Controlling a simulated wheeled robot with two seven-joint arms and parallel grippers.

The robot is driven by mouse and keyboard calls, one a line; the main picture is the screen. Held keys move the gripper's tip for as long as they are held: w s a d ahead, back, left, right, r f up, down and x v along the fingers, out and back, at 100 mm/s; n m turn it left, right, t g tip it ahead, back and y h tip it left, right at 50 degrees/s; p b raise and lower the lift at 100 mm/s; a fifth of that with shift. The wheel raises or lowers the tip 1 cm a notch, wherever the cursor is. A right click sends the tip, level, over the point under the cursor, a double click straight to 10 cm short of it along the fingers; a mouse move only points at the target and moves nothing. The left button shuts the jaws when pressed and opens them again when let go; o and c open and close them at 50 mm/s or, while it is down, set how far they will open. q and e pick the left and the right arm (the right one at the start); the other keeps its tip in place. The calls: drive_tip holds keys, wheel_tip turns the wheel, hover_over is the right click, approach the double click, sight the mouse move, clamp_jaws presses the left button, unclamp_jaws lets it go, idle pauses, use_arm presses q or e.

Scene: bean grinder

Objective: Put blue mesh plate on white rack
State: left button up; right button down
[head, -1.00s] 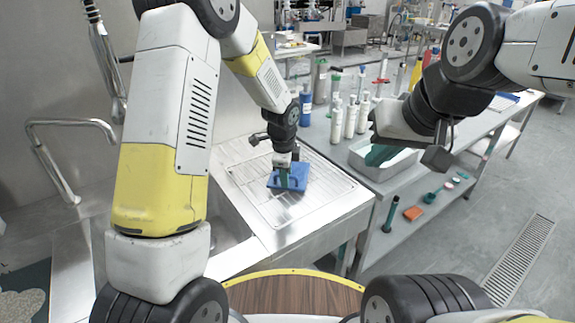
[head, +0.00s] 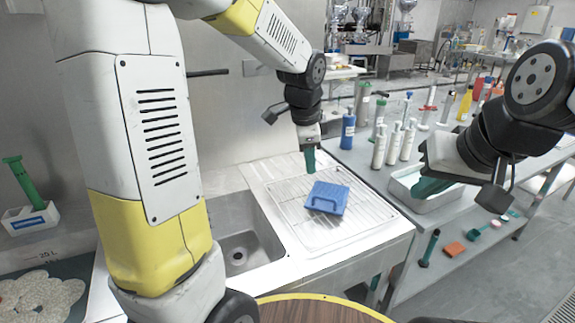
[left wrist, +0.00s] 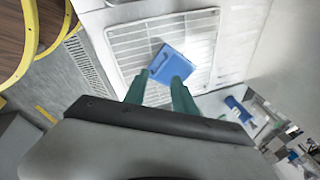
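The blue mesh plate (head: 328,199) lies flat on the white wire rack (head: 283,197) beside the sink, with its handle up. In the left wrist view the plate (left wrist: 171,64) rests on the bars of the rack (left wrist: 123,47). My left gripper (head: 310,160) is above the plate, near its far edge, and apart from it. In the left wrist view its green fingers (left wrist: 158,90) are spread with nothing between them. My right gripper (head: 430,187) is at the right, over the metal tray; its finger gap does not show clearly.
The sink basin (head: 240,240) is left of the rack. A blue bottle (head: 348,131) and several white bottles (head: 393,146) stand behind and right of it. The metal tray (head: 447,203) sits on the right counter. An orange block (head: 453,249) lies on the shelf below.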

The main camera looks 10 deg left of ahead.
use_arm(q)
drive_tip(key=s+a+r+n+t, duration=0.1)
drive_tip(key=s+a+r+n, duration=0.1)
drive_tip(key=s+n, duration=0.3)
drive_tip(key=s+a+r+n+t+h, duration=0.1)
drive_tip(key=s+a+r+n, duration=0.1)
drive_tip(key=s, duration=0.6)
drive_tip(key=s+a+r+n, duration=0.3)
drive_tip(key=s+n, duration=0.3)
drive_tip(key=n, duration=0.1)
drive_tip(key=shift+s+r+n+t, duration=0.25)
drive_tip(key=shift+n+t, duration=0.05)
drive_tip(key=shift+t, duration=0.1)
drive_tip(key=shift+a, duration=0.15)
